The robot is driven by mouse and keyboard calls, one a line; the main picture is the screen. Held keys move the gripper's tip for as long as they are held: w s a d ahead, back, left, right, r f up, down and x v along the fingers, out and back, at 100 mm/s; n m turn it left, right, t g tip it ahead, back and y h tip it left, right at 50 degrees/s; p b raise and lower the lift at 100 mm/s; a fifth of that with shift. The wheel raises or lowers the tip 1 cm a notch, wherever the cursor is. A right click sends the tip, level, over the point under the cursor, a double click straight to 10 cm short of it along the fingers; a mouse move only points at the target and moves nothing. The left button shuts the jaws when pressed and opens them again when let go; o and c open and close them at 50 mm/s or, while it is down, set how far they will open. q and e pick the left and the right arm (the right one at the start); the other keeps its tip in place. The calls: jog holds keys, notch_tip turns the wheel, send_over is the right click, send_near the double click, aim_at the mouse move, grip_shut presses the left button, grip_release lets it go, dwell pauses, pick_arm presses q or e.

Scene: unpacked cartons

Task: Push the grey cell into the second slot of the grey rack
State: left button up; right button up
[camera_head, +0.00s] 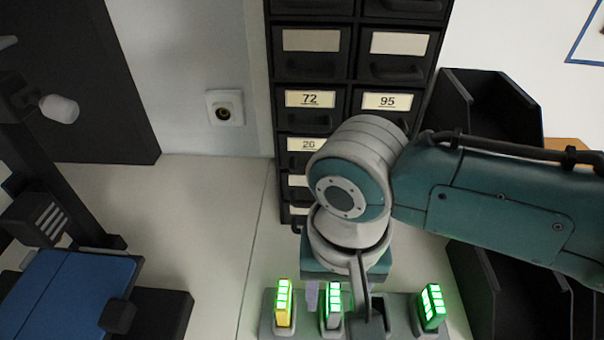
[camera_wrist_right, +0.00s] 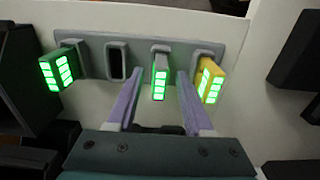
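The grey rack (camera_head: 399,304) lies at the bottom of the head view and across the top of the wrist view (camera_wrist_right: 140,59). The grey cell (camera_wrist_right: 160,76), with lit green bars, stands at the rack's second slot from the left in the head view (camera_head: 334,308); how deep it sits I cannot tell. A yellow cell (camera_head: 283,305) and a green cell (camera_head: 432,307) stand at the end slots. My right gripper (camera_wrist_right: 158,86) is open, its purple fingers on either side of the grey cell, with gaps visible. My left gripper is not in view.
An empty slot (camera_wrist_right: 117,63) lies between the grey and green cells. A black drawer cabinet (camera_head: 311,66) stands behind the rack, with black bins (camera_head: 487,105) at the right. A blue-topped device (camera_head: 68,290) stands at the left. The surface between it and the rack is clear.

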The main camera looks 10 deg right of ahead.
aim_at(335, 297)
notch_tip(335, 297, up, 9)
jog(key=shift+r+p, duration=0.15)
jog(key=shift+p, duration=0.9)
jog(key=shift+r, duration=0.35)
